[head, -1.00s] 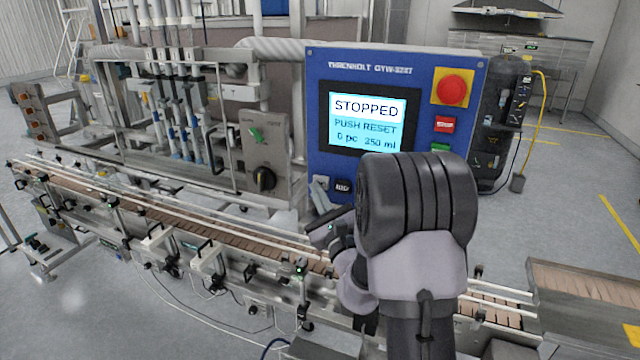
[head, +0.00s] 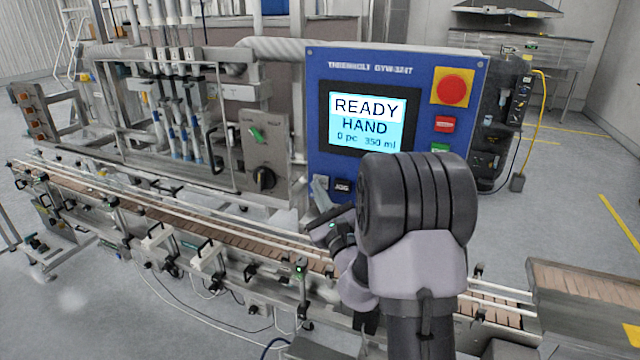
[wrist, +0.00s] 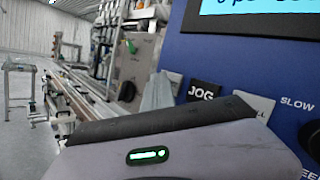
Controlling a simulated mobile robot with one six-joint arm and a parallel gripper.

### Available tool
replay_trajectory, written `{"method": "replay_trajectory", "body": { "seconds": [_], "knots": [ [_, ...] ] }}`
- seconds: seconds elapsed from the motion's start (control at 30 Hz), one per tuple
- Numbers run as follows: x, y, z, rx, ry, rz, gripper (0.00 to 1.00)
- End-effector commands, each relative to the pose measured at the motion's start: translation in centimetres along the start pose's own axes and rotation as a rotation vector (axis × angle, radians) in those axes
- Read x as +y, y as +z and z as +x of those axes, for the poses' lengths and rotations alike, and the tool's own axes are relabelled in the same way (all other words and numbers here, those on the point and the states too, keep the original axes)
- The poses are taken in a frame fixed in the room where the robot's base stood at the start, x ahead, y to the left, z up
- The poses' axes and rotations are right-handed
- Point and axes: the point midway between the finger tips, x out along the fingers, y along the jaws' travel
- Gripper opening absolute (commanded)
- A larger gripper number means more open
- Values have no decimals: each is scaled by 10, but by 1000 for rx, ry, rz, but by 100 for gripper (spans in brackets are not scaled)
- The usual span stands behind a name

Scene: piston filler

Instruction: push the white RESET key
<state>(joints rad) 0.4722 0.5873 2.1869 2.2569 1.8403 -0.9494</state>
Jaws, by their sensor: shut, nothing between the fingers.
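The blue control panel (head: 400,68) stands beyond my arm. Its screen (head: 366,121) reads "READY HAND 0 pc 350 ml". I cannot make out the white RESET key in either view; my arm hides part of the lower panel in the head view. My gripper (head: 330,218) is shut and empty, low in front of the panel's lower left, largely hidden by my wrist. In the wrist view, its grey and black body crosses the bottom, covering part of the panel. I cannot tell whether it touches a key.
A black JOG key (head: 342,186) also shows in the wrist view (wrist: 201,92), beside a partly covered pale key (wrist: 257,104). A red mushroom button (head: 452,91), red key (head: 445,124) and green key (head: 440,148) are at right. The conveyor (head: 215,229) runs below.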

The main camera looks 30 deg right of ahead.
Motion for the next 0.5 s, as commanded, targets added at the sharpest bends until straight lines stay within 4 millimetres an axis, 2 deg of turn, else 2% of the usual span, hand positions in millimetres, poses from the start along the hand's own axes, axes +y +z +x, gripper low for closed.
{"method": "replay_trajectory", "body": {
  "seconds": [0.23, 0.5],
  "knots": [
    [8, 6, -9, -1, 0, 1, 0],
    [7, 7, -10, -1, 0, 0, 0]
  ]
}}
